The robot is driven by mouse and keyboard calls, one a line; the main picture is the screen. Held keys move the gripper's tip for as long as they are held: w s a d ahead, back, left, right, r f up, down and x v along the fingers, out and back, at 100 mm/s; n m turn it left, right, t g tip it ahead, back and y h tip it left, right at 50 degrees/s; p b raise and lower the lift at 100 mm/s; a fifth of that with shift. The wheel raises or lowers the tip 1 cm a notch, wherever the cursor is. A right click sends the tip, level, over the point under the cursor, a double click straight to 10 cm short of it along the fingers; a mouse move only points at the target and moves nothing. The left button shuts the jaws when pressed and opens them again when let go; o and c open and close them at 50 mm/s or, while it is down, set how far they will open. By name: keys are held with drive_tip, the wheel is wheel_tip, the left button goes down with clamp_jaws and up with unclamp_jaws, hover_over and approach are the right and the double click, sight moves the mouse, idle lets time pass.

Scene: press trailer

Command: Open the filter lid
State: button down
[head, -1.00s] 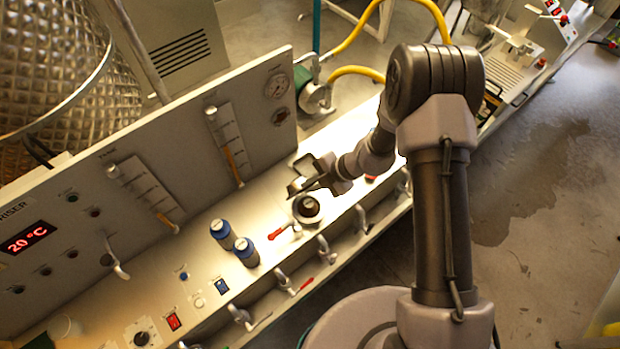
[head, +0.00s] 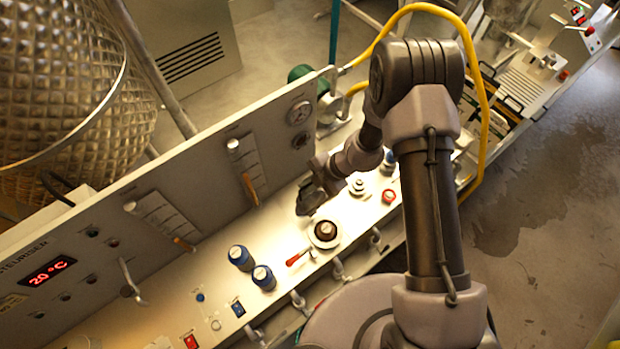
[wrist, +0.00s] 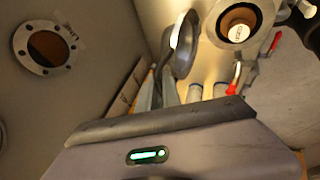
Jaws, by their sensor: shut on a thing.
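The filter (head: 325,231) is a pale round housing on the bench top, its brown inside showing from above. It also shows at the top of the wrist view (wrist: 238,24). The filter lid (wrist: 184,44) is a grey disc tilted steeply on edge, apart from the mouth of the housing. In the head view, the dark lid (head: 308,199) is partly merged with my gripper (head: 318,179), just behind the filter. My gripper is shut on the lid; its fingers (wrist: 180,88) reach up to it in the wrist view. Whether a hinge joins lid and housing is unclear.
A red-handled lever (head: 298,258) lies close to the filter. An upright panel (head: 200,190) with gauges rises close behind my gripper.

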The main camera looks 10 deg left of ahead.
idle(0.5)
drive_tip(key=c, duration=1.6)
unclamp_jaws()
drive_tip(key=shift+o, duration=0.2)
drive_tip(key=v, duration=1.7)
drive_tip(key=shift+r+p, duration=0.2)
drive_tip(key=shift+p, duration=0.15)
drive_tip(key=shift+w, duration=0.15)
